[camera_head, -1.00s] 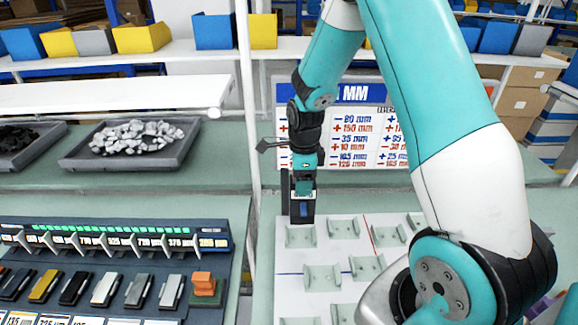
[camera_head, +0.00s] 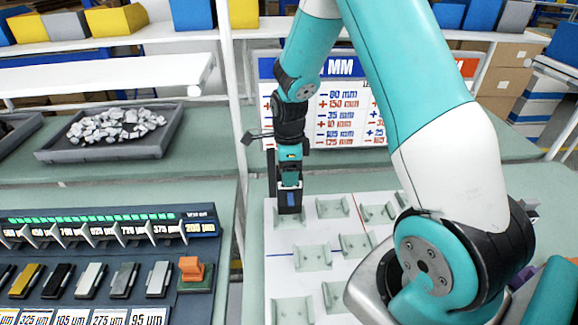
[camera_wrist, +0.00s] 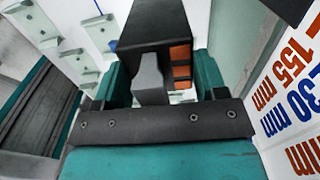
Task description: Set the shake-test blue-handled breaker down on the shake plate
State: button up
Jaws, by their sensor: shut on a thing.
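My gripper (camera_head: 290,178) points down at the far left corner of the white shake plate (camera_head: 277,277). It is shut on a dark breaker (camera_head: 290,202) with a small blue patch on its front face. The breaker looks upright, over or at the far left cradle, which it mostly hides; I cannot tell whether they touch. In the wrist view, the black breaker body (camera_wrist: 150,28) sits between the teal fingers of my gripper (camera_wrist: 162,82), with a grey block and orange parts showing on it.
Several pale cradles, one of them near the middle (camera_head: 312,258), stand on the plate and look empty. A lettered board (camera_head: 340,115) stands close behind my gripper. A white post (camera_head: 240,110) and a breaker console (camera_head: 110,232) are on the left.

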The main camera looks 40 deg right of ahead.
jog(key=shift+f+b, duration=0.45)
jog(key=shift+f, duration=0.45)
jog(key=shift+f+b, duration=1.25)
jog(key=shift+f, duration=0.65)
dwell(0.9)
jog(key=o, duration=1.7)
jog(key=shift+c, duration=0.2)
notch_tip(320, 180, up, 18)
jog(key=b, duration=0.3)
jog(key=shift+f, duration=0.2)
